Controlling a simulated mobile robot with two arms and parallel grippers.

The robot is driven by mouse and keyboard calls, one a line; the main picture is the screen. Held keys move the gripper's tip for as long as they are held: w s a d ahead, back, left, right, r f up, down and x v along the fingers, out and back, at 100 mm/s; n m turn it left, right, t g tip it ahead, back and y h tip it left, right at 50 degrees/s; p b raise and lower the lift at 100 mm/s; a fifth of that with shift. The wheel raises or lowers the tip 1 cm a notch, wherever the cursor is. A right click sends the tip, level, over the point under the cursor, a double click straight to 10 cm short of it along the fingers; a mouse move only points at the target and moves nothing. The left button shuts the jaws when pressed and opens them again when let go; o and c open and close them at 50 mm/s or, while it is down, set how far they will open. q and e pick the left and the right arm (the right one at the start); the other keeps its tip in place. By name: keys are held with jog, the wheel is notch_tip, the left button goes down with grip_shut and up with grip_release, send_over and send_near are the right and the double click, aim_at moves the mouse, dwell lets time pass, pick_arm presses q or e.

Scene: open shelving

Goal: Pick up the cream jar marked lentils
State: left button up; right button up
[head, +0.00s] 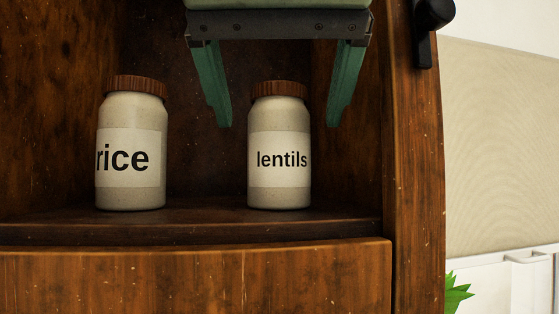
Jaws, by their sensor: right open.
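The cream jar marked lentils (279,199) stands upright on the wooden shelf, with a brown ribbed lid and a white label. My right gripper (282,122) comes down from the top of the head view. It is open, with one green finger to the left of the lentils jar's lid and the other to the right. The fingertips are at about the height of the lid and the label's top, with a visible gap on both sides. Whether they are level with the jar in depth I cannot tell. My left gripper is not in view.
A similar cream jar marked rice (131,197) stands to the left, apart from the lentils jar. The wooden shelf (210,222) has a side wall (414,180) close on the right. A green plant (457,293) shows outside at the lower right.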

aim_at(279, 135)
jog(key=shift+s, duration=0.75)
jog(key=shift+p+x, duration=0.85)
jog(key=shift+x, duration=0.05)
jog(key=x, duration=0.2)
jog(key=p+x, duration=0.1)
jog(key=x, duration=0.1)
jog(key=shift+w+r, duration=0.25)
jog(key=shift+r, duration=0.1)
jog(key=shift+w+f, duration=0.3)
jog(key=shift+w, duration=0.1)
jog(key=shift+s, duration=0.15)
jog(key=shift+s+r, duration=0.1)
jog(key=shift+s, duration=0.1)
jog(key=c, duration=1)
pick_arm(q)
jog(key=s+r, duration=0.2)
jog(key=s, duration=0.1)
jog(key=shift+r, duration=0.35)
pick_arm(e)
grip_shut()
